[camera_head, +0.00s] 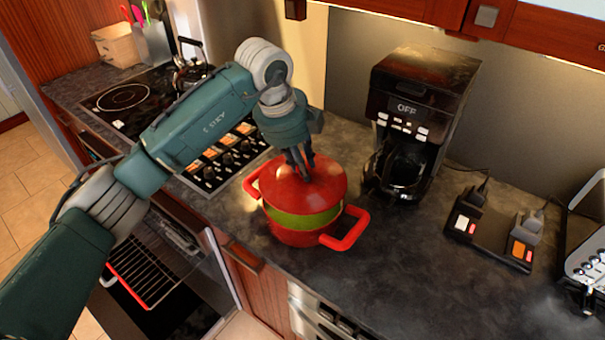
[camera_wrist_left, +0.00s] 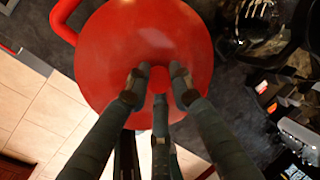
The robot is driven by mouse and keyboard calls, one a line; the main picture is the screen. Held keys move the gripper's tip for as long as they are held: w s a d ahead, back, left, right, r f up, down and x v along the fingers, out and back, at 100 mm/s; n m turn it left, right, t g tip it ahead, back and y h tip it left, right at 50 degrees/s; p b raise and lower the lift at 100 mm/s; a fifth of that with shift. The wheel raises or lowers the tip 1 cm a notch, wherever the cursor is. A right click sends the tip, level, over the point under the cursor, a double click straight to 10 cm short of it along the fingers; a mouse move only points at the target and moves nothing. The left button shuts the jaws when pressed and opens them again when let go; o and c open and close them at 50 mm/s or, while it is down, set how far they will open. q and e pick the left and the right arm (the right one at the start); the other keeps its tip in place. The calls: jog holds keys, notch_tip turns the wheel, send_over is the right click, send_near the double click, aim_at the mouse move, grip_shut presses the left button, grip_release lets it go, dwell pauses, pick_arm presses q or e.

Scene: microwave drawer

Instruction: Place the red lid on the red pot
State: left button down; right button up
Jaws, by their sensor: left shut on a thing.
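The red pot (camera_head: 296,236) stands on the dark counter, with red handles at its left and right and a green band showing below the lid. The red lid (camera_head: 322,181) is over the pot's top; whether it touches the rim all round I cannot tell. My left gripper (camera_head: 305,173) is shut on the lid's knob from above. In the left wrist view, the lid (camera_wrist_left: 140,45) fills the upper middle and the fingers (camera_wrist_left: 160,88) close around its knob. One pot handle (camera_wrist_left: 65,20) shows at the upper left there. My right gripper is not in view.
A black coffee maker (camera_head: 425,85) stands to the right of the pot. A stove (camera_head: 130,100) with a kettle (camera_head: 190,72) is at the left, above an open oven (camera_head: 150,275). A charging block (camera_head: 490,238) lies farther right. Counter in front of the coffee maker is clear.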

aim_at(301, 178)
pick_arm(q)
notch_tip(301, 178, down, 4)
jog(key=shift+f+p, duration=0.1)
jog(key=shift+p, duration=0.6)
jog(key=shift+f, duration=0.1)
jog(key=shift+f+b, duration=0.6)
jog(key=c, duration=1.5)
grip_release()
jog(key=shift+c, duration=0.2)
jog(key=shift+s, duration=0.1)
jog(key=shift+r, duration=0.15)
